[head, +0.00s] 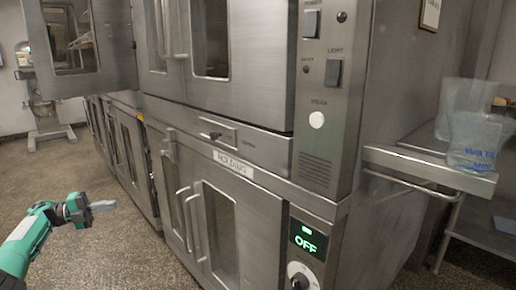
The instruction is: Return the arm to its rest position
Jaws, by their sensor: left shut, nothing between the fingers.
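My left arm, green and black, comes in at the lower left of the head view. Its gripper (101,206) is shut and empty, held out over the brown speckled floor. It is apart from the oven doors to its right. My right gripper does not show.
A large steel oven (240,120) with a holding cabinet (236,215) below fills the middle; its display (306,239) reads OFF. An upper door (80,45) juts out at upper left. A mixer (45,105) stands behind. A steel table (430,170) holds clear bags (472,130). Floor at left is clear.

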